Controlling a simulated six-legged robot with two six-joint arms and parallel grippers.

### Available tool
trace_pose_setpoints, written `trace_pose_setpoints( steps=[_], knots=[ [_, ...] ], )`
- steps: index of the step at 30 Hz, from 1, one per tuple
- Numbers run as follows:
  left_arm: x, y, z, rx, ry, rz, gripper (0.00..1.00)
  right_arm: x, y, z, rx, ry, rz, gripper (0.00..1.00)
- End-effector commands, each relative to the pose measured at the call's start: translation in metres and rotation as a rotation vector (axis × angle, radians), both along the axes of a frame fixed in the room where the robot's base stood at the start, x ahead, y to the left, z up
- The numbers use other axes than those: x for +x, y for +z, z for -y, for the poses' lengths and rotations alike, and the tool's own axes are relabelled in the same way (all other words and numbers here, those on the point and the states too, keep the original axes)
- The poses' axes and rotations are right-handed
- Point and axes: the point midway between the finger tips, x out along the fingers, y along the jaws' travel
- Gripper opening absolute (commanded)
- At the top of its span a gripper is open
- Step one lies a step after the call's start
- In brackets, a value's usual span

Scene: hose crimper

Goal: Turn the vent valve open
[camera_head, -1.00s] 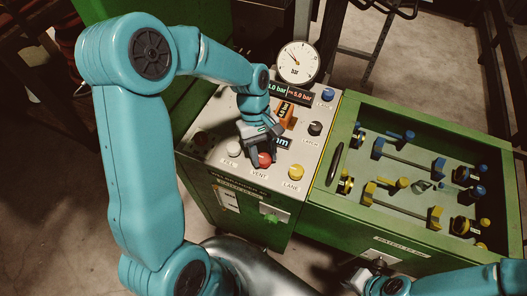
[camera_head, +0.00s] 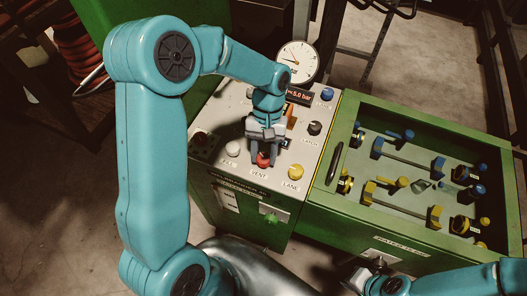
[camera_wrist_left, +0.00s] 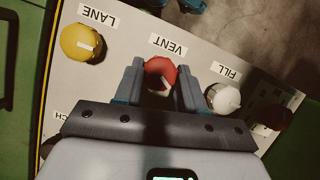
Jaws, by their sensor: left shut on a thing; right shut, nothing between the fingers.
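The red vent valve knob (camera_head: 263,161) sits on the pale control panel, just above the VENT label (camera_head: 259,174). My left gripper (camera_head: 263,156) reaches down to it from above. In the left wrist view the red knob (camera_wrist_left: 158,74) lies between the two fingers of the left gripper (camera_wrist_left: 160,70), which is shut on it. The fingers hide the knob's sides, and I cannot read its exact turn. My right gripper (camera_head: 379,279) is shut and empty at the bottom edge, away from the panel.
A white FILL knob (camera_head: 233,148) and a yellow LANE knob (camera_head: 296,172) flank the vent knob closely. A black LATCH knob (camera_head: 315,128), a blue knob (camera_head: 327,95) and a round gauge (camera_head: 298,63) stand further back. A green tray of fittings (camera_head: 336,190) is at right.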

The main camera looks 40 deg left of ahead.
Motion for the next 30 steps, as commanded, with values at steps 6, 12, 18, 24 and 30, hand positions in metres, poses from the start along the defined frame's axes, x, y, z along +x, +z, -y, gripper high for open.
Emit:
trace_pose_setpoints(
  steps=[6, 12, 18, 24, 30],
  knots=[
    [0.001, 0.001, 0.001, 0.001, -0.206, 0.003, 0.09, 0.0, -0.003, 0.0, 0.0, 0.0, 0.0, 0.0],
    [0.002, 0.001, 0.002, 0.002, -0.396, 0.004, 0.09, 0.0, -0.006, 0.0, 0.0, 0.0, 0.0, 0.0],
    [0.002, 0.001, 0.004, 0.002, -0.585, 0.005, 0.09, 0.0, -0.009, 0.0, 0.0, 0.0, 0.0, 0.0],
    [0.002, 0.001, 0.005, 0.002, -0.754, 0.006, 0.09, 0.0, -0.012, 0.0, 0.0, 0.0, 0.0, 0.0],
    [0.001, 0.001, 0.005, 0.002, -0.886, 0.005, 0.09, 0.0, -0.015, 0.0, 0.0, 0.0, 0.0, 0.0]
  ],
)
